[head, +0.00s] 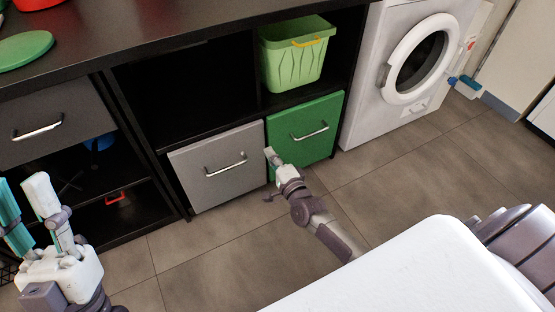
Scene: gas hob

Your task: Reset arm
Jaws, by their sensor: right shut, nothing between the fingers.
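My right gripper (271,156) is at the centre of the head view, in front of the low cabinet doors. Its fingers are shut with nothing between them. It appears close to the seam between the grey door (210,170) and the green door (300,135); I cannot tell whether it touches either. My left gripper (24,200) is at the lower left, pointing up. Its two fingers are apart and nothing shows between them. No gas hob is in view.
A dark counter (150,35) carries a green lid (25,50). A green basket (297,58) sits in an open shelf. A grey drawer (50,120) is at left. A white washing machine (405,70) stands at right. Tiled floor (200,260) is clear in front.

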